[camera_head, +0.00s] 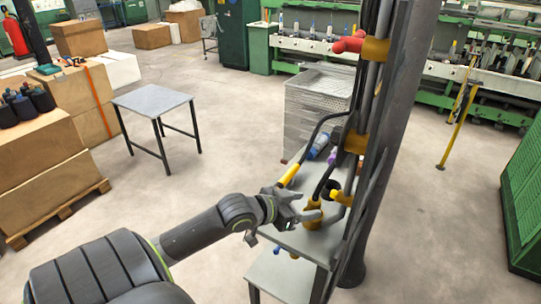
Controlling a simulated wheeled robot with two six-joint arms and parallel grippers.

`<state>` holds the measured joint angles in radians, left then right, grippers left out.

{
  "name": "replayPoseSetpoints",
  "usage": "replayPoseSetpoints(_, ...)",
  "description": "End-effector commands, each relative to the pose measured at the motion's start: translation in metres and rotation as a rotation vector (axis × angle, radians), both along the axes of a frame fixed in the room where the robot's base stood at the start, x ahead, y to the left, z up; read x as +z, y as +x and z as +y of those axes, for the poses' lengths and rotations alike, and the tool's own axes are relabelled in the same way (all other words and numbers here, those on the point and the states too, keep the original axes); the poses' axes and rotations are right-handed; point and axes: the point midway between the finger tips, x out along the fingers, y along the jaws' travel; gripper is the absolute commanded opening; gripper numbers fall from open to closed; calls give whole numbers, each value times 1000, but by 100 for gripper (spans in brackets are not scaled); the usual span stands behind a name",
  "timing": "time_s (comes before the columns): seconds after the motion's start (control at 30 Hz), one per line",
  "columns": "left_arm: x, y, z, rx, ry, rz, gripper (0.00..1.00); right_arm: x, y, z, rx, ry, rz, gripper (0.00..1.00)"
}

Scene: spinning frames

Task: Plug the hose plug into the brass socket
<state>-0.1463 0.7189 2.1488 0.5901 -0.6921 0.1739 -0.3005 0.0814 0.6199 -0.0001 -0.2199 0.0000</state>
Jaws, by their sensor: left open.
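My left gripper (303,206) is open at the front edge of a small grey table beside a dark column. Further brass-coloured fittings (356,141) sit on the column's pipes. I cannot tell for certain which fitting is the socket. My right gripper is out of view.
The dark column (390,140) with a red valve handle (349,43) rises close on the right. A low side table (152,100) stands left; open floor lies between.

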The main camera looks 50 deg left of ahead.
Motion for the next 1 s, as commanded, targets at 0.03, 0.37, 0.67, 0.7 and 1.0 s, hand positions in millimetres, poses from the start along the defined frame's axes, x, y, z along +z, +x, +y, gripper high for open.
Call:
replayPoseSetpoints(0.03, 3, -9, 3, 0, 7, 2, 57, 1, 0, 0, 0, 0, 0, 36)
replayPoseSetpoints(0.37, 27, -59, 15, 1, 5, 5, 57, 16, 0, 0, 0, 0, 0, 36)
replayPoseSetpoints(0.67, 41, -91, 23, 3, 2, 3, 57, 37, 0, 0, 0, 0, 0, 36)
replayPoseSetpoints(0.7, 42, -93, 23, 2, 0, 2, 57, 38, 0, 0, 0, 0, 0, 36)
replayPoseSetpoints(1.0, 43, -100, 24, -1, -1, 0, 57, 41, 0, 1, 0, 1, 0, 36)
